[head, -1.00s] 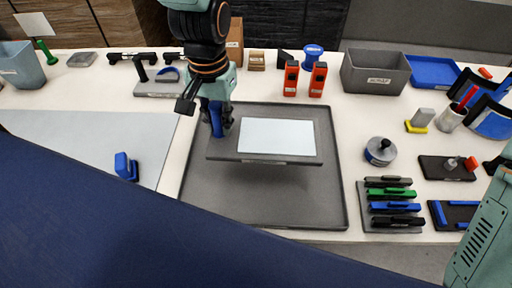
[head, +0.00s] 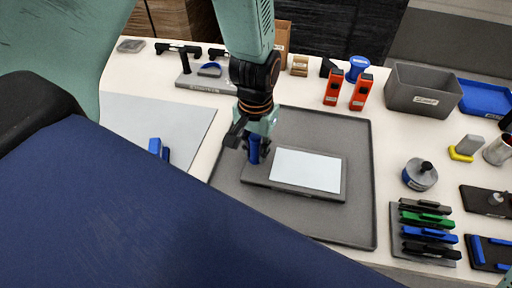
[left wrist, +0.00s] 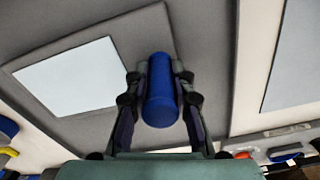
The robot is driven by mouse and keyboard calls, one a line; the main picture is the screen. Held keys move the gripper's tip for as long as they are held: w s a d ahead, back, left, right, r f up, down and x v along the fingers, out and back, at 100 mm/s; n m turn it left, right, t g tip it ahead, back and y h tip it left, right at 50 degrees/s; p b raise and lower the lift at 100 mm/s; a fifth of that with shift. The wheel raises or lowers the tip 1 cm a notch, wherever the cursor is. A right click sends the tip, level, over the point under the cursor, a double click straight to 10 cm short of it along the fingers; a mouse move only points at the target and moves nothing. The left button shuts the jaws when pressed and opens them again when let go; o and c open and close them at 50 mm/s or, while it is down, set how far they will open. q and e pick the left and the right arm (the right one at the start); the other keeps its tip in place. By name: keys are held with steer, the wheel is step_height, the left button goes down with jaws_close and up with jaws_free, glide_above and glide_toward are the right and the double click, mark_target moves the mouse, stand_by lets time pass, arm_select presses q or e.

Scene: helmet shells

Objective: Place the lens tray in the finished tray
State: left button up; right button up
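The lens tray (head: 258,178) is a flat grey board with a pale rectangular sheet and an upright blue handle at its left end. In the head view it is over the finished tray (head: 357,225), a large dark grey rimmed tray, within its outline. I cannot tell whether it touches the tray floor. My left gripper (head: 252,142) is at the blue handle. In the left wrist view, the left gripper (left wrist: 160,88) has its fingers closed on both sides of the handle, and the lens tray (left wrist: 140,35) shows behind. My right gripper is out of view.
Right of the finished tray are a rack of coloured bars (head: 425,228) and a round grey weight (head: 420,176). Two orange devices (head: 360,92) and a grey bin (head: 424,92) stand behind. A pale mat (head: 150,118) with a blue object (head: 158,148) lies left.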

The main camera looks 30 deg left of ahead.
arm_select(q)
steer(key=shift+o, duration=1.4)
steer(key=shift+s, duration=0.1)
steer(key=shift+o, duration=0.5)
steer(key=shift+s+a, duration=0.15)
steer(key=shift+w+r, duration=0.2)
steer(key=shift+r, duration=0.1)
step_height(320, 180, up, 11)
steer(key=shift+p, duration=1.25)
steer(key=shift+r, duration=0.25)
steer(key=shift+s, duration=0.1)
